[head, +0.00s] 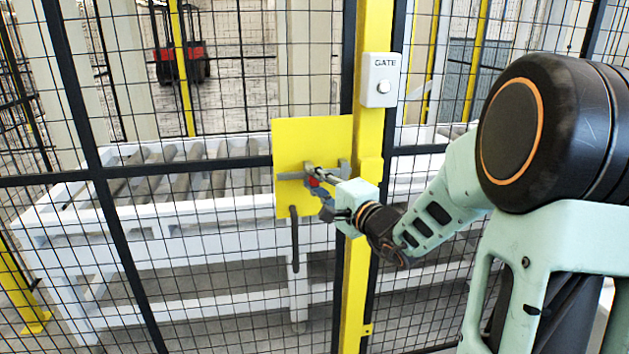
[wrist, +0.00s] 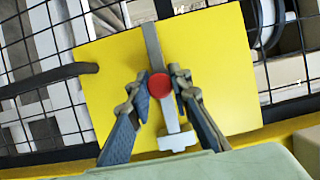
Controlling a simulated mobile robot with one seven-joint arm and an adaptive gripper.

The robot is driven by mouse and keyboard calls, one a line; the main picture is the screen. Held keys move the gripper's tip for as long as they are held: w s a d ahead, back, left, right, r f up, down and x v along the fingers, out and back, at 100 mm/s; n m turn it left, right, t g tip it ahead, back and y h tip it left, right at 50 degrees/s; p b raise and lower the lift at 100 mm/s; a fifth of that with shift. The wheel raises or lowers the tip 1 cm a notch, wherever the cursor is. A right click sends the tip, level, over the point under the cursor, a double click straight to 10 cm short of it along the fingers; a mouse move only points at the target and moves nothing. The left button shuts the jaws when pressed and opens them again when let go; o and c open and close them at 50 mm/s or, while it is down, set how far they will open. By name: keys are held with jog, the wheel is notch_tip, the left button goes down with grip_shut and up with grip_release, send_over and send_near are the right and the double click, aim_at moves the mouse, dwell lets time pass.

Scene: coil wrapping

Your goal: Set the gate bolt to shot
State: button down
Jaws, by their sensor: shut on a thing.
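The gate bolt is a grey bar (wrist: 151,42) on a yellow plate (head: 300,140) fixed to the mesh gate, beside a yellow post (head: 368,120). The plate fills the middle of the wrist view (wrist: 215,60). The bolt has a round red knob (wrist: 160,86), partly visible in the head view (head: 312,182). My gripper (wrist: 158,88) has its two fingers on either side of the knob and is shut on it. A light grey T-shaped piece (wrist: 177,141) lies toward the post. I cannot tell whether the bolt's end sits in a keeper on the post.
A white box marked GATE (head: 381,80) with a round button is on the post above. A dark handle (head: 294,238) hangs below the plate. Black mesh fencing surrounds it. A white roller conveyor (head: 200,225) and a red forklift (head: 180,60) stand behind the mesh.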

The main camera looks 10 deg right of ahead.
jog(key=shift+d+b, duration=0.6)
jog(key=shift+d, duration=1.9)
jog(key=c, duration=1.8)
grip_release()
jog(key=shift+d, duration=0.1)
jog(key=shift+o, duration=0.2)
jog(key=shift+s, duration=0.15)
send_near(329, 173)
jog(key=v, duration=0.5)
jog(key=shift+s, duration=0.1)
